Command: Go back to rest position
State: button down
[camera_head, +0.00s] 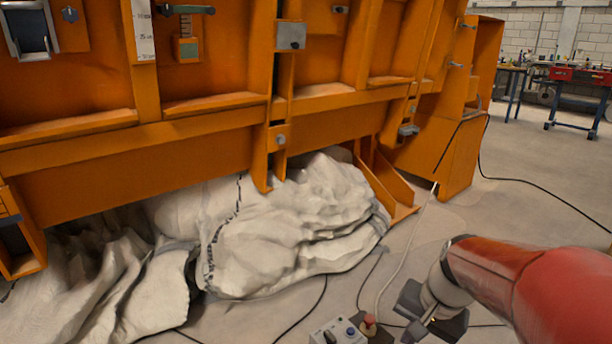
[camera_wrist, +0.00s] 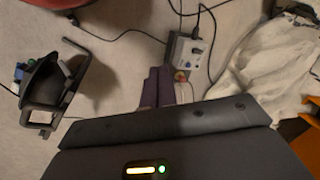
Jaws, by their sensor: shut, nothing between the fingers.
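My gripper (camera_head: 415,331) is low at the bottom right of the head view, at the end of my red arm, above the concrete floor. In the wrist view its two dark fingers (camera_wrist: 158,84) are together with nothing between them. A grey control box (camera_head: 338,332) with knobs is on the left of my gripper in the head view. It also shows just beyond the fingertips in the wrist view (camera_wrist: 188,52). I cannot tell how far the gripper is above the floor.
The orange sandbed frame (camera_head: 190,165) fills the left and middle. Crumpled white sacks (camera_head: 285,225) lie beneath it. Cables (camera_head: 545,192) cross the floor. A black frame-like object (camera_wrist: 45,92) stands at left in the wrist view. Workbenches (camera_head: 575,75) are far back right; floor between is open.

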jog(key=s+a+r+n+t+h+p, duration=0.1)
jog(key=s+a+r+n+t, duration=0.1)
jog(key=s+r+n, duration=0.1)
jog(key=s+a+r+n+t+h, duration=0.1)
jog(key=s+a+r+n, duration=0.1)
jog(key=s+r, duration=0.4)
jog(key=shift+s+n+t+p, duration=0.4)
jog(key=shift+s+n, duration=0.2)
jog(key=shift+s, duration=0.4)
dwell(0.8)
